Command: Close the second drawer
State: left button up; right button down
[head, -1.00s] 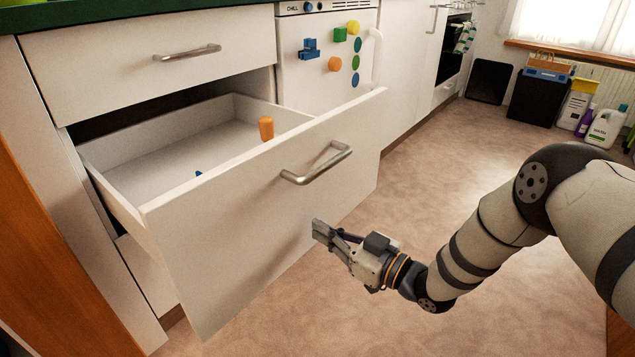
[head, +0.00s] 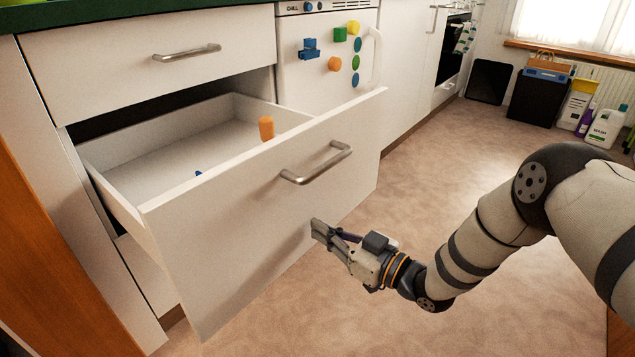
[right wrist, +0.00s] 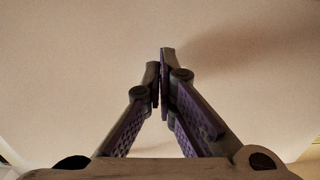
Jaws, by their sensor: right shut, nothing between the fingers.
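The second drawer (head: 245,235) stands pulled well out below the shut top drawer (head: 110,62). Its white front has a metal bar handle (head: 318,165). An orange-handled item (head: 266,128) and a small blue thing (head: 198,173) show inside it. My right gripper (head: 316,229) is shut and empty, at the lower part of the drawer front, below the handle. In the right wrist view the shut fingers (right wrist: 159,75) point at the plain pale drawer front, with a shadow to their right; whether they touch it I cannot tell. My left gripper is out of view.
A white fridge (head: 318,90) with coloured magnets stands right of the drawer. The floor (head: 440,170) to the right is open. A black bin (head: 538,98) and several bottles stand by the far wall. An orange-brown wooden panel (head: 50,270) is at the left.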

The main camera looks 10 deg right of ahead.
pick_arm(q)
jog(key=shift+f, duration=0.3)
pick_arm(e)
jog(key=shift+x, duration=0.9)
jog(key=shift+w, duration=0.1)
